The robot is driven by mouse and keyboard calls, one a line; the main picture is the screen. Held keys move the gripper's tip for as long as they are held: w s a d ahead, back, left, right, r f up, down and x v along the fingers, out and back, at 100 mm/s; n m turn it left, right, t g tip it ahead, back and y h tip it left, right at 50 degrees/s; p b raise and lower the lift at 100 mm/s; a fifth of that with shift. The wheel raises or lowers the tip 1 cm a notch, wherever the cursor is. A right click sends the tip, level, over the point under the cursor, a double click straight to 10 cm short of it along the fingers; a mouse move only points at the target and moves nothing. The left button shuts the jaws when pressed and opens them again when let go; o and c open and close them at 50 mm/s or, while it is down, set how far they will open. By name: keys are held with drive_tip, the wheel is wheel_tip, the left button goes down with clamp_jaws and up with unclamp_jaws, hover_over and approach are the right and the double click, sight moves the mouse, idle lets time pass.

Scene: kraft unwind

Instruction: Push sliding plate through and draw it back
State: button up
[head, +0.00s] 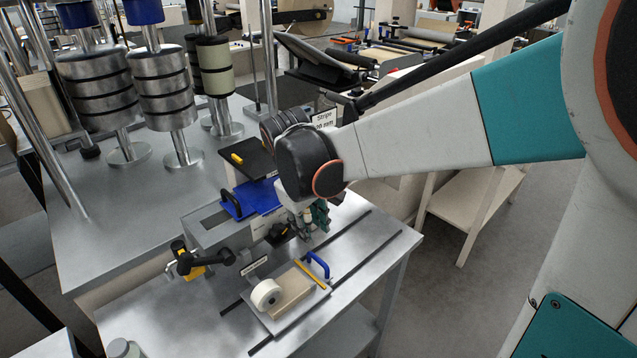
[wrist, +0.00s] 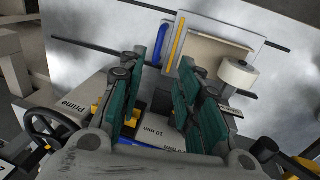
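My gripper (head: 312,218) hangs over the front table, just right of a grey machine (head: 205,228). In the wrist view its two teal fingers (wrist: 173,60) stand apart with a gap, and nothing is seen between their tips. A pale plate (head: 312,294) with a blue handle (head: 319,264) lies between two dark rails (head: 385,246). It carries a white roll (head: 266,293), a tan block (head: 292,291) and a yellow strip (head: 310,274).
A black-knobbed clamp (head: 190,262) stands left of the pale plate. A black tilted board (head: 250,158) with a yellow piece is behind the machine. Metal roller stacks (head: 160,85) stand at back left. A "Prime" label (wrist: 75,102) and black handwheel (wrist: 48,130) show in the wrist view.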

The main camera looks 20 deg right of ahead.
sight(320, 261)
drive_tip(key=f+b, duration=0.1)
drive_tip(key=f, duration=0.3)
drive_tip(key=d+f+b, duration=0.1)
drive_tip(key=f+b, duration=0.1)
drive_tip(key=f, duration=0.2)
drive_tip(key=w+d+f+b, duration=0.1)
drive_tip(key=f, duration=0.3)
drive_tip(key=shift+d+f+b, duration=0.15)
drive_tip(key=shift+f+b, duration=0.1)
drive_tip(key=shift+b, duration=0.05)
clamp_jaws()
